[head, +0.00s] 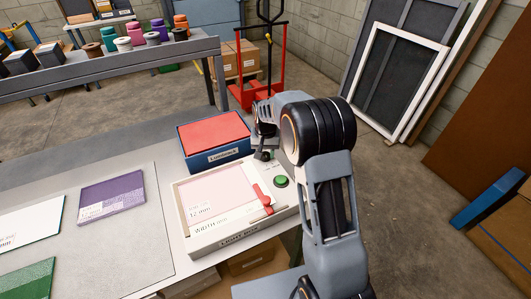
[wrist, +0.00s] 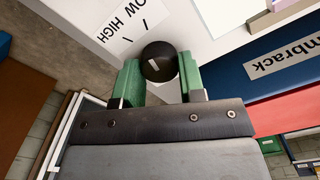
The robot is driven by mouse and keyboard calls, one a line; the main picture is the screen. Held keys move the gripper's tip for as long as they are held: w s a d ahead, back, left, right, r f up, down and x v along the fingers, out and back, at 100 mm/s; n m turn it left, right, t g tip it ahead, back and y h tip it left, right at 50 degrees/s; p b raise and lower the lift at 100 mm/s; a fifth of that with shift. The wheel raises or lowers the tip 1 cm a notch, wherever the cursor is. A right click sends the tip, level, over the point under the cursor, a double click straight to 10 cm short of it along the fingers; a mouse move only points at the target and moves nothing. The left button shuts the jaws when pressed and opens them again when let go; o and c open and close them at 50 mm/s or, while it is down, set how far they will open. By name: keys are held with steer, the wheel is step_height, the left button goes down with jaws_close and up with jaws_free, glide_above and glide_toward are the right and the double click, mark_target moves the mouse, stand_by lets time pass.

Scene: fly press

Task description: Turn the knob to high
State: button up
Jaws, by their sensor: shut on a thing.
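The knob (wrist: 158,62) is round and black with a short white mark on its top. It sits on the white light box, between the two green fingers of my gripper (wrist: 161,78), which is shut on it. Beside the knob, the printed label (wrist: 127,22) reads "HIGH" and part of "LOW", with short tick lines. I cannot tell clearly which tick the white mark lines up with. In the head view the light box (head: 232,239) stands at the table's right edge. My gripper (head: 264,152) is at its back right corner, where my arm partly hides the knob.
A green button (head: 281,181) and a red lever (head: 262,197) are on the light box. A blue box with a red top (head: 214,131) stands close behind it. A purple panel (head: 112,198) lies on the table to the left. Floor is open beyond the table's right edge.

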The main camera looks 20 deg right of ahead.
mark_target(265, 153)
steer(key=n, duration=0.4)
steer(key=shift+n, duration=2.2)
steer(key=o, duration=0.9)
steer(key=shift+o, duration=0.2)
steer(key=shift+b, duration=0.3)
step_height(265, 153, up, 14)
steer(key=shift+w+f, duration=0.1)
